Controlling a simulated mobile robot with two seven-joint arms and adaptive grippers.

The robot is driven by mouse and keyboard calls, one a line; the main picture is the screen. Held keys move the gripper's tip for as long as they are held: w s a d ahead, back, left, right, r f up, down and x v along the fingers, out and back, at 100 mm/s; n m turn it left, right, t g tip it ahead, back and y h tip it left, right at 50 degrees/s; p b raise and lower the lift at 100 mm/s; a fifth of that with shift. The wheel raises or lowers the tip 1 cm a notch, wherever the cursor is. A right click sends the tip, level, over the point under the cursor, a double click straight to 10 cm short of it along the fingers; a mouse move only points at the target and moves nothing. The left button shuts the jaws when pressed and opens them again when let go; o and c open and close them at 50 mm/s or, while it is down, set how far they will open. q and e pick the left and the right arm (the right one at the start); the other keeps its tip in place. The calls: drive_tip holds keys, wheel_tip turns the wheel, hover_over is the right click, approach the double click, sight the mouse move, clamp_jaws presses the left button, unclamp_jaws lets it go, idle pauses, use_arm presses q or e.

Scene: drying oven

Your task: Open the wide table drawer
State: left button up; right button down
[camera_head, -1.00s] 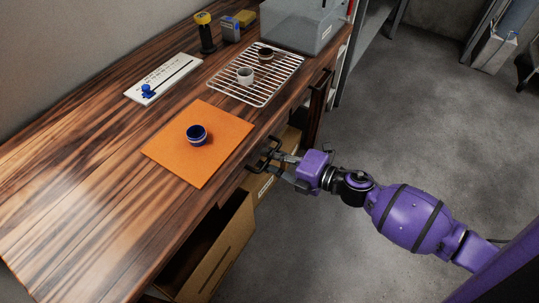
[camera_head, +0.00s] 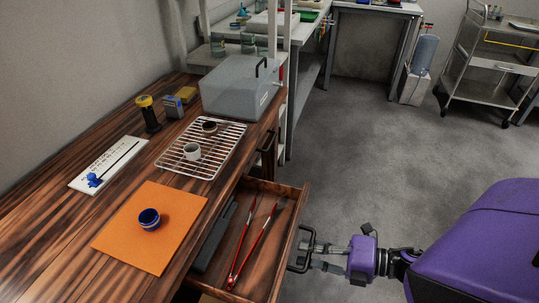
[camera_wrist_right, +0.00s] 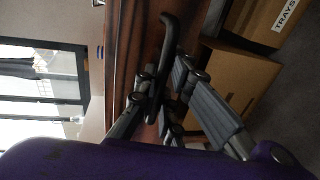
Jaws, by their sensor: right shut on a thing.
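The wide table drawer (camera_head: 270,264) is pulled out from under the wooden table's front edge. Red tongs (camera_head: 256,240) and a long dark item (camera_head: 215,237) lie inside it. My right gripper (camera_head: 306,250) is shut on the drawer's black handle (camera_head: 293,266) at the drawer's front. In the right wrist view the fingers sit around the dark handle bar (camera_wrist_right: 168,55). The left gripper is not in view.
On the tabletop are an orange mat (camera_head: 130,246) with a blue cup (camera_head: 149,219), a wire rack (camera_head: 224,148) with two small cups, a white board (camera_head: 108,160) and a grey box (camera_head: 240,92). Cardboard boxes (camera_wrist_right: 240,85) show below.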

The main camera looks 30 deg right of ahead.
drive_tip(key=shift+f+v, duration=0.15)
drive_tip(key=shift+v, duration=0.75)
drive_tip(key=shift+f+v, duration=0.2)
drive_tip(key=shift+v, duration=0.7)
drive_tip(key=c, duration=1.8)
unclamp_jaws()
drive_tip(key=shift+c, duration=0.2)
drive_tip(key=shift+s+d, duration=0.1)
drive_tip(key=v, duration=1.2)
